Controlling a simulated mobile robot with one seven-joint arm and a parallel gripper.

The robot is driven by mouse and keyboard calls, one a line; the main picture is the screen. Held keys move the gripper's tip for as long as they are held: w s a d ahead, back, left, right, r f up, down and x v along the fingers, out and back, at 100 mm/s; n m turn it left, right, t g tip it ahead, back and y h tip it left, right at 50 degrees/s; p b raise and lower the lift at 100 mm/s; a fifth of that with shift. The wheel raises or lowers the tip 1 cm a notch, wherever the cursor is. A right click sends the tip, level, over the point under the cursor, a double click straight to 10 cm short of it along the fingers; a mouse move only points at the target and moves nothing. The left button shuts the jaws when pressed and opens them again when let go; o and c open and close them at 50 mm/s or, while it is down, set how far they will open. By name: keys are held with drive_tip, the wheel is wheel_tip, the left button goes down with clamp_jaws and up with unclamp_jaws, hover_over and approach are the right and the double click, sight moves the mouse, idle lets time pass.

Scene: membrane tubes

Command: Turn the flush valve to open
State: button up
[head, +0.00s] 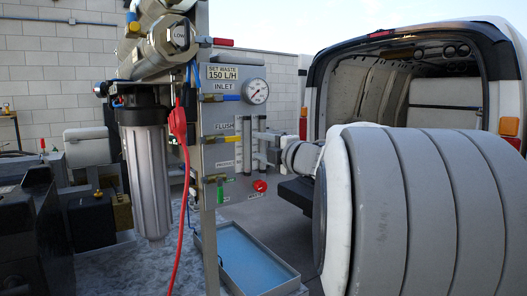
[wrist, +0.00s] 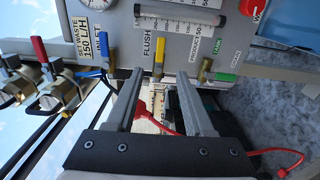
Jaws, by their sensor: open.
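The flush valve has a yellow lever handle (head: 225,139) on the grey panel, under the FLUSH label. The handle lies level across the panel. In the wrist view, where the panel appears turned sideways, the yellow handle (wrist: 159,52) stands upright on a brass body, beside the FLUSH label. My gripper (wrist: 159,78) is open and empty. Its two fingers point at the panel, and the yellow handle shows just beyond the gap between the fingertips, apparently untouched. In the head view my gripper (head: 262,143) is to the right of the handle, partly hidden by my arm.
A flowmeter, a gauge (head: 255,91) and a red knob (head: 260,186) share the panel. A red cable (head: 179,200) hangs at the left; a blue tray (head: 244,258) lies below.

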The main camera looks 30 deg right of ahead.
drive_tip(key=shift+s, duration=1.2)
